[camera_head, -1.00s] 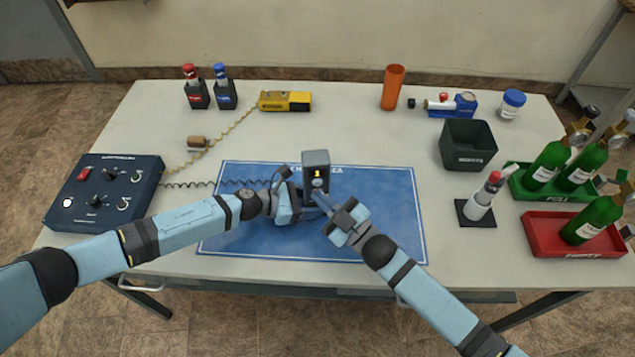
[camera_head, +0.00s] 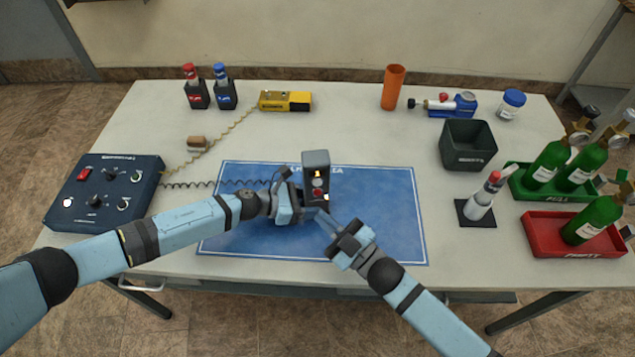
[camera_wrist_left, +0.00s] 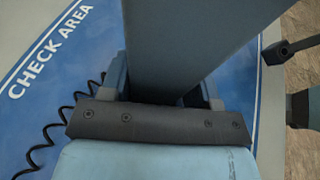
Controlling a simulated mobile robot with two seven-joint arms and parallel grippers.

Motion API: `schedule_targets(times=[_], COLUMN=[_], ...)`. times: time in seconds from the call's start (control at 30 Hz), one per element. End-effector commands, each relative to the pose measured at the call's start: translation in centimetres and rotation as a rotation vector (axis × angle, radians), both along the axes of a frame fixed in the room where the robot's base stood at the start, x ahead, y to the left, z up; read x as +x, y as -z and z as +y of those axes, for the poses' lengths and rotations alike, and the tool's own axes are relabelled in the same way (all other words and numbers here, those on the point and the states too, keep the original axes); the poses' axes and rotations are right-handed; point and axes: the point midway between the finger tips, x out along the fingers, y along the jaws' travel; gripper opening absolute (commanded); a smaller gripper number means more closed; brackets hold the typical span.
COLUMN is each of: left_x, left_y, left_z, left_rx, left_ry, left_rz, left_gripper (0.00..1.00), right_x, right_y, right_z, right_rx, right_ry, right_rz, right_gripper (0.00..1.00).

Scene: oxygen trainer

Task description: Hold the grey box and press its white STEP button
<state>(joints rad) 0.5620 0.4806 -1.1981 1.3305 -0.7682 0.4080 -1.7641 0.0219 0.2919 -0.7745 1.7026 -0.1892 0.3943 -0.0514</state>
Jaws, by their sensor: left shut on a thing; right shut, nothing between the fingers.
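The grey box (camera_head: 316,163) stands upright over the blue mat, with a small lit orange display on its dark face. Below the display are a white button (camera_head: 317,182) and a red button (camera_head: 319,193). My left gripper (camera_head: 300,200) is shut on the lower part of the box from the left. In the left wrist view the box (camera_wrist_left: 190,40) fills the space between the fingers and hides much of the mat. My right gripper (camera_head: 328,222) is shut and empty, just below and in front of the box, apart from its buttons.
The blue mat (camera_head: 390,215) lies mid-table. A dark control box (camera_head: 107,192) stands at left, with a coiled black cord running toward the grey box. At right are a dark bin (camera_head: 468,145), a white device on a black base (camera_head: 480,206), and green and red trays (camera_head: 545,240) with bottles.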

Motion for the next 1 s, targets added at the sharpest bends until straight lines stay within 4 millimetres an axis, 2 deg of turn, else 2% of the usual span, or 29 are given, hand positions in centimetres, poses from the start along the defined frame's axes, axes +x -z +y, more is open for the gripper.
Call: schedule_targets(times=[0.37,0.4,0.5,0.83,1.0], left_x=[-0.1,-0.1,-0.1,-0.1,-0.8], left_y=[0.1,0.1,0.1,-0.1,-0.7], left_z=[0.0,0.0,0.0,0.3,2.6], left_rx=[0.001,0.001,0.001,0.000,0.002], left_ry=[0.001,0.001,0.001,0.000,0.000], left_rz=[0.001,0.001,0.001,0.000,0.001], left_gripper=[0.43,0.65,0.86,0.86,0.86], right_x=[0.0,0.0,0.0,0.0,0.0], right_y=[0.0,0.0,0.0,0.0,0.0], right_z=[0.0,0.0,0.0,0.0,0.0], right_rx=[0.000,0.000,0.000,0.000,0.000], right_ry=[0.000,0.000,0.000,0.000,0.000], right_rz=[0.000,0.000,0.000,0.000,0.000], right_gripper=[0.00,0.00,0.00,0.00,0.00])
